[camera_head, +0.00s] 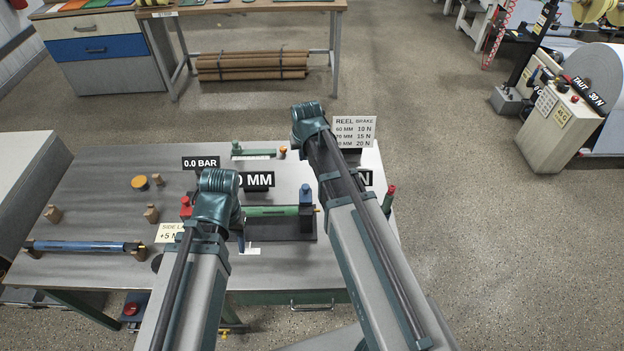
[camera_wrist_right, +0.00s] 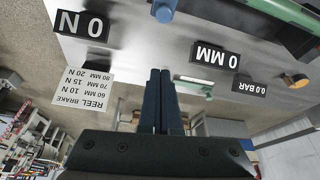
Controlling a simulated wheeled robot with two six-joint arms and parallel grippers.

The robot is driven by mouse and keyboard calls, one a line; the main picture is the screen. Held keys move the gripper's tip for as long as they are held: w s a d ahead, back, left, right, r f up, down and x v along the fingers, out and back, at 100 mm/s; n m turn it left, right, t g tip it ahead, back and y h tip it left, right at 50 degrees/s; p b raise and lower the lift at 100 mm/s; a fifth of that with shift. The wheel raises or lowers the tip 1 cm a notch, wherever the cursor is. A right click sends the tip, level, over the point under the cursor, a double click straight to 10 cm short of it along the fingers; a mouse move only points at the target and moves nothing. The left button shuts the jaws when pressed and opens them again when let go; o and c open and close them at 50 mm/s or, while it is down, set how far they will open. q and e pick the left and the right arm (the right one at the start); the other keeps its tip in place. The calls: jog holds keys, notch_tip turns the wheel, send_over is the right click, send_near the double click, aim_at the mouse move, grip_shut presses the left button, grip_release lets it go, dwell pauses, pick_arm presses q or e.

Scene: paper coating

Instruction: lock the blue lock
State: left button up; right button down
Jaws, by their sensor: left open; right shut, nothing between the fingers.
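The blue lock (camera_head: 306,195) is a small blue knob standing upright on the dark block at the right end of the green roller (camera_head: 271,211). It also shows at the top edge of the right wrist view (camera_wrist_right: 163,10), partly cut off. My right gripper (camera_wrist_right: 160,76) is shut with nothing between its fingers, apart from the blue lock. In the head view its fingers are hidden behind my right wrist. My left gripper (camera_head: 240,237) is open, low beside the left part of the green roller, and mostly hidden by my left wrist.
A red knob (camera_head: 186,207) stands left of my left wrist. A blue roller (camera_head: 85,247) lies at the table's left. Wooden pegs (camera_head: 151,214) stand nearby. A reel brake sign (camera_head: 354,131) stands behind.

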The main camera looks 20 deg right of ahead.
aim_at(306, 193)
jog(key=shift+f, duration=0.1)
jog(key=f+b, duration=0.9)
jog(key=b, duration=0.1)
jog(key=shift+s+a+f, duration=0.1)
jog(key=shift+s+f, duration=0.25)
dwell(0.4)
